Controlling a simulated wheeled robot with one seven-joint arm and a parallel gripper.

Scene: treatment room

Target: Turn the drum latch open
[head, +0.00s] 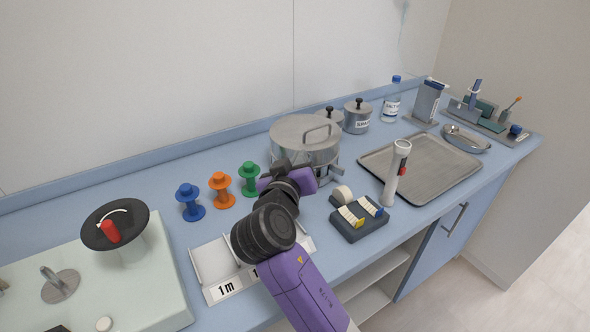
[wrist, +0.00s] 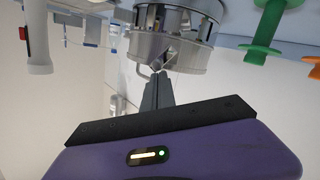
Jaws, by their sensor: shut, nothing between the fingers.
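The drum (head: 305,135) is a round steel pot with a flat lid and a bar handle, standing on the counter. It also shows in the wrist view (wrist: 185,50), upside down at the top. The latch (wrist: 145,69) looks like a small bent metal piece on the drum's side, just beyond my fingertips; its exact position is unclear. My gripper (wrist: 157,78) is shut and empty, its fingers pointing at the drum's side by the latch. I cannot tell whether they touch it. In the head view my wrist covers the lower front of the drum and hides the fingertips.
Blue (head: 191,203), orange (head: 221,191) and green (head: 249,180) spools stand left of the drum. A white divided tray (head: 225,290) lies under my arm. A dark block with vials (head: 360,222), a white upright device (head: 396,175) and a steel tray (head: 425,165) are to the right.

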